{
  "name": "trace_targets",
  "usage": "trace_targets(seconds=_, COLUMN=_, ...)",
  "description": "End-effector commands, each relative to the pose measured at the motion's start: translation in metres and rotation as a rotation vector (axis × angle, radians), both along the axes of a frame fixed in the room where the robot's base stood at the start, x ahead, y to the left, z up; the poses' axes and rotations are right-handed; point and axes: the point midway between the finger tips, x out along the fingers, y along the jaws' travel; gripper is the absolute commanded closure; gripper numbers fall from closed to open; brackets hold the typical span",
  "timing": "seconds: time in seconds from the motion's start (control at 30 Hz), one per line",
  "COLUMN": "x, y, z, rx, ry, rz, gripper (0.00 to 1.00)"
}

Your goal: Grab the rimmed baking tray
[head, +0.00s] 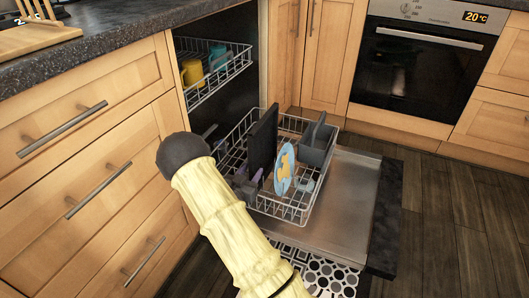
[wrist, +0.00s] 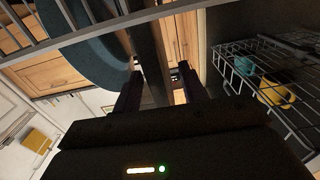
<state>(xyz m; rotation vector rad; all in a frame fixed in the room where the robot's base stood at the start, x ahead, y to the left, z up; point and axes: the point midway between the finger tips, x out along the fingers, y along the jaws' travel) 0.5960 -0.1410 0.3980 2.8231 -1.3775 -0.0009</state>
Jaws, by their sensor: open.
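The rimmed baking tray (head: 262,141) is dark and stands upright in the lower rack of the open dishwasher. In the wrist view the tray (wrist: 151,45) shows nearly edge-on as a dark band. My gripper (wrist: 160,73) is open, with one finger on each side of this band; I cannot tell whether either finger touches it. In the head view my gripper (head: 248,183) is at the tray's lower near edge, partly hidden by my arm.
A blue and yellow plate (head: 284,169) stands just right of the tray. A grey cutlery basket (head: 318,145) is behind it. The upper rack (head: 218,75) holds yellow and teal mugs. The dishwasher door (head: 345,205) is folded down, its right part clear.

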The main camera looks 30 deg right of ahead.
Motion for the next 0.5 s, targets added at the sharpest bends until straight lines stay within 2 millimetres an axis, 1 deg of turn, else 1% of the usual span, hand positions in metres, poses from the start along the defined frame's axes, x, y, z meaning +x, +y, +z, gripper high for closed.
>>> trace_targets(seconds=0.1, x=0.005, y=-0.009, z=-0.003, rx=0.0, ry=-0.003, rz=-0.002, gripper=0.58)
trace_targets(seconds=0.37, x=0.022, y=-0.035, z=-0.001, rx=0.0, ry=-0.005, rz=-0.003, gripper=0.58)
trace_targets(seconds=0.5, x=0.027, y=-0.041, z=0.001, rx=0.0, ry=-0.001, rz=0.0, gripper=0.58)
